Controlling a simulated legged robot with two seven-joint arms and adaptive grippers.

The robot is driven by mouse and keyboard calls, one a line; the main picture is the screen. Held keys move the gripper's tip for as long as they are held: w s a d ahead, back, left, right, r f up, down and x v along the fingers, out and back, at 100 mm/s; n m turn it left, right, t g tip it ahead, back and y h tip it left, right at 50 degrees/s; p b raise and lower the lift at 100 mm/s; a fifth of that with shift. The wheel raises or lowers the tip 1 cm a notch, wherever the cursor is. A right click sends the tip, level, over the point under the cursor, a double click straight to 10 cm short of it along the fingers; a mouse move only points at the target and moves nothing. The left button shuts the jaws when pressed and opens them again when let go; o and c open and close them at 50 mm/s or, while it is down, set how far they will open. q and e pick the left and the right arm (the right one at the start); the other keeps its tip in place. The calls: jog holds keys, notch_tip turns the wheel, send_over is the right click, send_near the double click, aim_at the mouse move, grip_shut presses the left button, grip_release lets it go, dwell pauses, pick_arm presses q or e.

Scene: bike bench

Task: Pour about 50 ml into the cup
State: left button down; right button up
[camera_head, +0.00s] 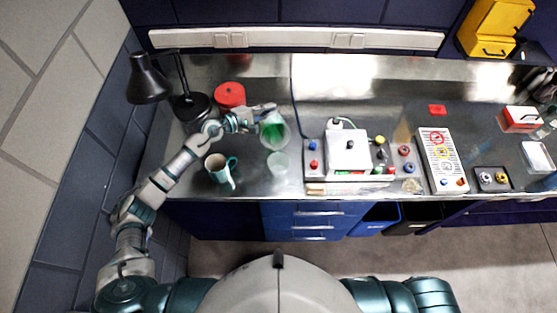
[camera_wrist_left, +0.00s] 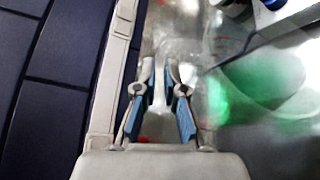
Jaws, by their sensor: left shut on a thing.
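A clear vessel with green liquid (camera_head: 273,131) is at the end of my left arm, over the left part of the steel bench. My left gripper (camera_head: 262,115) is shut on this vessel near its upper left side. In the left wrist view the blue-padded fingers (camera_wrist_left: 160,82) are at clear material, and the blurred green liquid (camera_wrist_left: 262,88) shows to the right. A clear cup (camera_head: 278,163) stands just in front of the vessel; whether it holds liquid I cannot tell. A teal mug (camera_head: 216,165) stands further left. My right gripper is not in view.
A black lamp (camera_head: 149,80) and a red round container (camera_head: 230,95) stand behind my left arm. A white device with knobs (camera_head: 350,147) stands right of the cup. A perforated panel (camera_head: 439,158) lies further right. The bench's front edge is close to the cup.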

aim_at(271, 123)
pick_arm(q)
jog(key=shift+s+r+m+p, duration=0.35)
jog(key=shift+s+r+m, duration=0.05)
jog(key=shift+s+r, duration=0.15)
jog(key=shift+s+d+r, duration=0.1)
jog(key=shift+s, duration=0.5)
jog(key=shift+s+d+m, duration=0.15)
jog(key=shift+s+m, duration=0.15)
jog(key=shift+s+d+r+m+t+h, duration=0.15)
jog(key=shift+s+t, duration=0.1)
jog(key=shift+s, duration=0.15)
jog(key=shift+s+d+r+m+t+h, duration=0.15)
jog(key=shift+s+t, duration=0.1)
jog(key=shift+s, duration=0.15)
dwell(1.2)
